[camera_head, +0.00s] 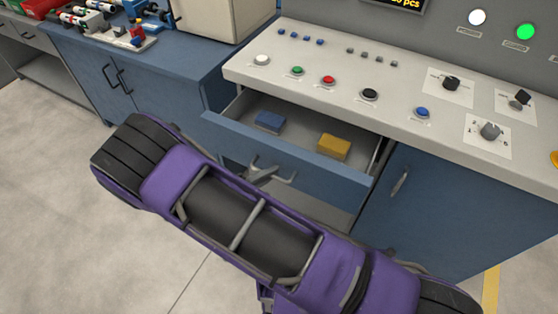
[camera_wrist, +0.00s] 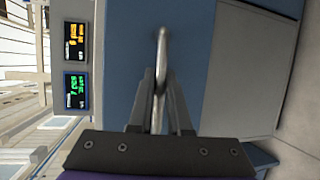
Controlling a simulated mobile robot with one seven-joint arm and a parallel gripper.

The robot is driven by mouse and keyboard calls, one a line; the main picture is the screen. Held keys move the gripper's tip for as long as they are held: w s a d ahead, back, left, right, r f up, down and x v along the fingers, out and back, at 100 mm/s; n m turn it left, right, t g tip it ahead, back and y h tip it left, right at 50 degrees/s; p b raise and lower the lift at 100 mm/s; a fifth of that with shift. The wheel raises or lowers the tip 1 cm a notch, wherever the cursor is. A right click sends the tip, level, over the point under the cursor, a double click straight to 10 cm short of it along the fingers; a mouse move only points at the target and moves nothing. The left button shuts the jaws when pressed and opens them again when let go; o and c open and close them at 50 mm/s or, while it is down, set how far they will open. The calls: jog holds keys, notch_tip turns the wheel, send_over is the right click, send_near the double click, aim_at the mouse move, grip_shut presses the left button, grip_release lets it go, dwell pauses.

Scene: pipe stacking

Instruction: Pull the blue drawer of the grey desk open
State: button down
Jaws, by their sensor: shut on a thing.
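The blue drawer (camera_head: 322,180) of the grey desk (camera_head: 330,70) stands pulled out, with its inside showing in the head view. A blue block (camera_head: 269,121) and a yellow block (camera_head: 334,146) lie in it. My gripper (camera_head: 264,174) is at the drawer's front. In the wrist view, my gripper (camera_wrist: 159,88) is shut on the drawer's silver handle (camera_wrist: 162,45), with one finger on each side of the bar. The blue drawer front (camera_wrist: 190,40) fills the middle behind it. In the head view the handle is mostly hidden by the gripper and arm.
A blue cabinet door (camera_head: 440,215) with its own handle (camera_head: 401,180) is right of the drawer. Buttons and knobs line the desk top. A blue cabinet (camera_head: 150,65) stands to the left, bearing small parts. Open floor (camera_head: 50,190) lies at the lower left.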

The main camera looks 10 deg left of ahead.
jog(key=shift+s+a, duration=0.2)
jog(key=shift+s, duration=0.35)
jog(key=shift+s+a, duration=0.2)
jog(key=shift+s, duration=0.35)
jog(key=c, duration=0.9)
grip_release()
jog(key=shift+o, duration=0.2)
jog(key=b+v, duration=0.1)
jog(key=v, duration=1.6)
jog(key=shift+r, duration=0.2)
jog(key=shift+a, duration=0.15)
